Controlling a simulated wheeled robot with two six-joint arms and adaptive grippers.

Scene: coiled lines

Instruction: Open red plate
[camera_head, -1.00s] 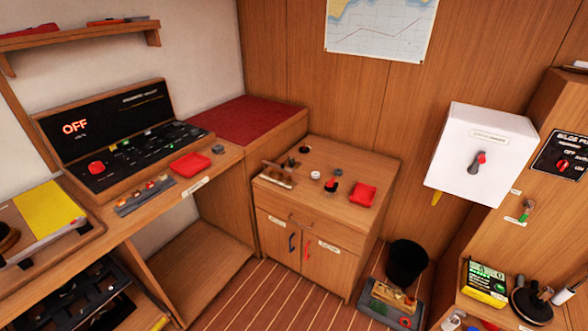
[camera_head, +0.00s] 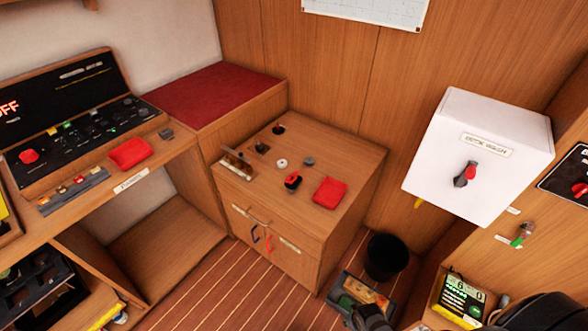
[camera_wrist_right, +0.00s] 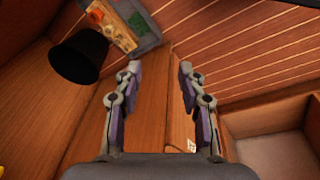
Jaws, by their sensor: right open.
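A red square plate (camera_head: 330,191) lies flat on top of the wooden cabinet (camera_head: 300,228), near its right edge. A second red plate (camera_head: 130,153) lies on the desk ledge at the left. The pictures do not show which one the task names. My right gripper (camera_wrist_right: 160,68) is open in the right wrist view, with nothing between its fingers and wood panels beyond them. Dark parts that look like my right arm enter the head view at the bottom right, well below the cabinet top. My left gripper is not in view.
Small knobs and a red-topped switch (camera_head: 292,181) stand beside the cabinet plate. A white box with a rotary handle (camera_head: 465,174) hangs on the right wall. A black bucket (camera_head: 386,257) and a tray of items (camera_head: 360,295) are on the floor. Floor before the cabinet is clear.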

